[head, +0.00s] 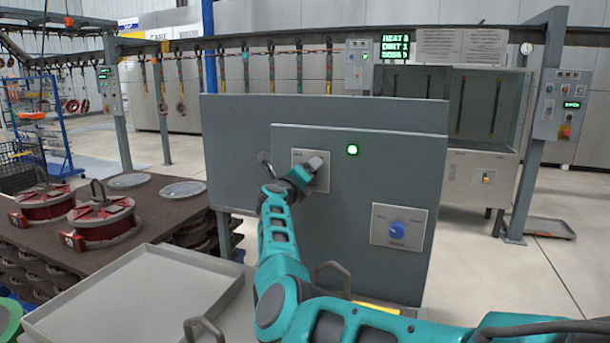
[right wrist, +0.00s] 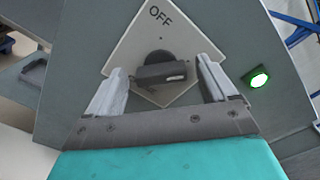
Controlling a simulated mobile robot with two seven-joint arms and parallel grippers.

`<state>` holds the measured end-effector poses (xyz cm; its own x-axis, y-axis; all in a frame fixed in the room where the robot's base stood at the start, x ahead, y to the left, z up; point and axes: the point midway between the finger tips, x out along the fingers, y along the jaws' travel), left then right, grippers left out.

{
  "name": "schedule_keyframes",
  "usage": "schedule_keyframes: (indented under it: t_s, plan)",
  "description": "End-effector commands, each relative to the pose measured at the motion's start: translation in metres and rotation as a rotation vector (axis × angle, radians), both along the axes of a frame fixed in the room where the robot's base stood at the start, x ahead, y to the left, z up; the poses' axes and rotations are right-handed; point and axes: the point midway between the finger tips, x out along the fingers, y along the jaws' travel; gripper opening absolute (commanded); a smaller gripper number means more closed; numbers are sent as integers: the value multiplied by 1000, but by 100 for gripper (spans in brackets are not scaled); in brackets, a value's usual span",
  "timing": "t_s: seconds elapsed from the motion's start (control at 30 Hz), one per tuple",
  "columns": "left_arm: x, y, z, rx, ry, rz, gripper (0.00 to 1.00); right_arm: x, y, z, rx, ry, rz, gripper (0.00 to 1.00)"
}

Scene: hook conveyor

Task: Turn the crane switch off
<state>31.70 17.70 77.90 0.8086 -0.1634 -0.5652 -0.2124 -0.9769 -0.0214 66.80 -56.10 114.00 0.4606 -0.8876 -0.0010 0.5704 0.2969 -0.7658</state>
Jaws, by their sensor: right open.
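The crane switch (right wrist: 160,73) is a dark rotary knob with a bar handle on a light square plate (right wrist: 185,35), marked OFF at its top corner in the right wrist view. The bar lies roughly across that view, its pale end to the right. In the head view the plate (head: 323,184) is on the upper left of the grey cabinet and the knob is hidden by my gripper. My right gripper (head: 290,165) is open, with its fingers (right wrist: 160,82) on either side of the knob, apart from it as far as I can tell. My left gripper is not in view.
A lit green lamp (head: 352,150) is right of the switch plate on the cabinet (head: 300,240). A blue dial (head: 397,230) sits lower right. A grey tray (head: 140,290) and a dark table (head: 150,205) with red-topped parts (head: 103,217) stand to the left.

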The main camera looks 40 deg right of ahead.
Motion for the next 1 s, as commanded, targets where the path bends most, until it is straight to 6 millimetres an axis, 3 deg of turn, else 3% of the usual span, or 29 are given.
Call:
schedule_keyframes:
  t_s: [0.13,0.7,1.0]
  plan:
    - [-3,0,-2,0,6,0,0,0,0,0,0,0,0,85]
    - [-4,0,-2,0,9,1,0,0,0,0,-1,1,-1,31]
    - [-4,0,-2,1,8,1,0,0,0,0,-16,29,-1,29]
